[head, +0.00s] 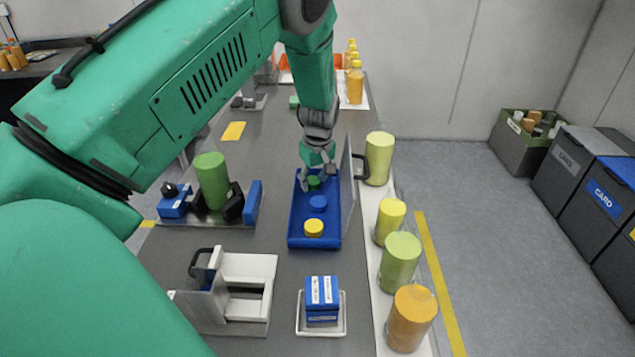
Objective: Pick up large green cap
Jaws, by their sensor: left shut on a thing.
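The green cap (314,183) is at the far end of a blue tray (329,235) in the middle of the table. My left gripper (316,180) reaches down over it from above, its fingers around the cap and shut on it. The fingers hide part of the cap, and I cannot tell whether it is clear of the tray floor. A blue cap (317,203) and a yellow cap (313,228) lie in the same tray, nearer to me. My right gripper is not in view.
An upright grey plate with a black handle (361,167) stands at the tray's right side. Several filled containers (402,259) line the right edge. A green cylinder (211,180) stands in a fixture at left. A white fixture (247,277) and blue boxes (321,299) are nearer.

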